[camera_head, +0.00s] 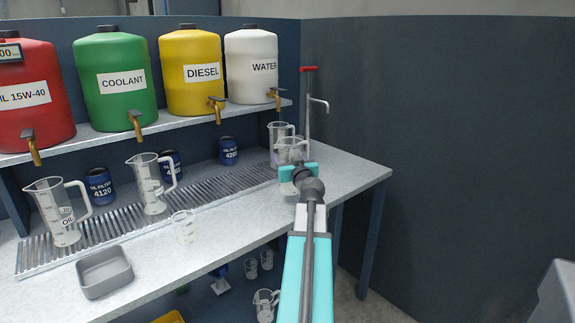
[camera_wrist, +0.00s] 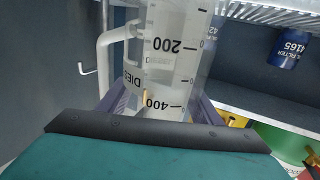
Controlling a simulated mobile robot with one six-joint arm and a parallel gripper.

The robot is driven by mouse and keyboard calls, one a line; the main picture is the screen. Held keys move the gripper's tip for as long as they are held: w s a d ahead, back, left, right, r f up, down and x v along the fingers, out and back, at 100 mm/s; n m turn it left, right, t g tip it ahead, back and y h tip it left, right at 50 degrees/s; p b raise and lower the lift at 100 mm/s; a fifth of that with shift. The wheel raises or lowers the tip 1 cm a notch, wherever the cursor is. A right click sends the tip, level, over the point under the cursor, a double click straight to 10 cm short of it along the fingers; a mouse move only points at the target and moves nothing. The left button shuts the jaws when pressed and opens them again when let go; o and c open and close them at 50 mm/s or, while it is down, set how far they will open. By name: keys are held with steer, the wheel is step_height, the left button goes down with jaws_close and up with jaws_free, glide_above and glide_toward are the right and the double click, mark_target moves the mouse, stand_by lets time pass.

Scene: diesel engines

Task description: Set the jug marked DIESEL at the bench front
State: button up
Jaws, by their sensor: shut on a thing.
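My gripper (camera_head: 298,173) is at the right end of the bench and is shut on the clear measuring jug marked DIESEL (camera_wrist: 175,60). In the wrist view the fingers (camera_wrist: 155,108) press on both sides of the jug, with part of its DIESEL label, its scale and its handle in sight. The jug shows upside down there. In the head view my gripper partly hides a clear vessel (camera_head: 291,147). I cannot tell whether the jug's base touches the bench (camera_head: 240,235).
A jug marked OIL (camera_head: 62,215) and another jug (camera_head: 150,180) stand on the ribbed drip tray (camera_head: 110,212). A clear beaker (camera_head: 185,228) and a grey tray (camera_head: 104,270) are at the bench front. The bench between beaker and arm is clear.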

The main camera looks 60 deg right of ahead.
steer(key=shift+w+d, duration=0.2)
steer(key=shift+d, duration=0.3)
steer(key=shift+w+d+f, duration=0.1)
steer(key=shift+d+f, duration=0.05)
steer(key=shift+f, duration=0.75)
steer(key=shift+w+d+f, duration=0.1)
steer(key=shift+d+f, duration=0.05)
steer(key=shift+f, duration=0.9)
steer(key=o, duration=1.1)
steer(key=shift+r, duration=0.25)
